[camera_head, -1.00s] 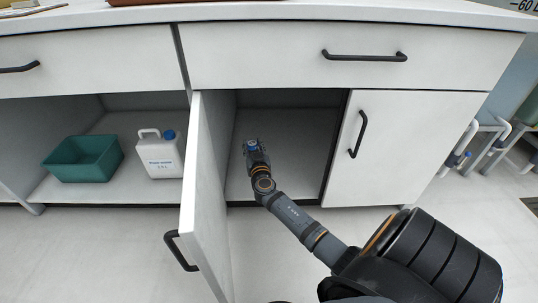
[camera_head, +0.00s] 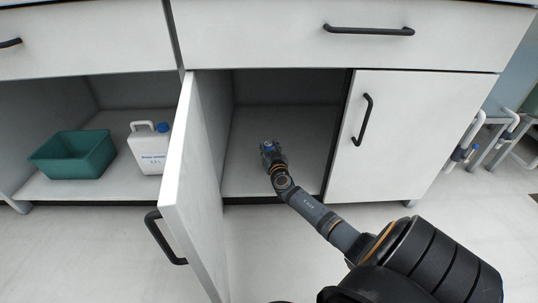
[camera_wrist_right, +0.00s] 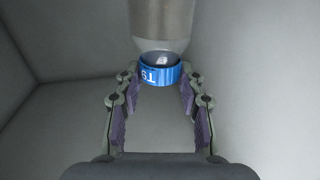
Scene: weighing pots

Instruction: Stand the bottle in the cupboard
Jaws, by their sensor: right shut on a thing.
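The cupboard (camera_head: 305,130) is the open compartment in the middle of the head view, with its left door (camera_head: 185,195) swung out toward me. My right gripper (camera_head: 270,152) is inside it, above the cupboard floor. I cannot tell whether the bottle's base touches the floor. My left gripper is out of view.
A closed right door (camera_head: 395,140) stands beside the opening. In the left bay are a green bin (camera_head: 72,158) and a white jug (camera_head: 149,155) with a blue cap. A drawer (camera_head: 290,35) lies above. The cupboard floor around the gripper looks clear.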

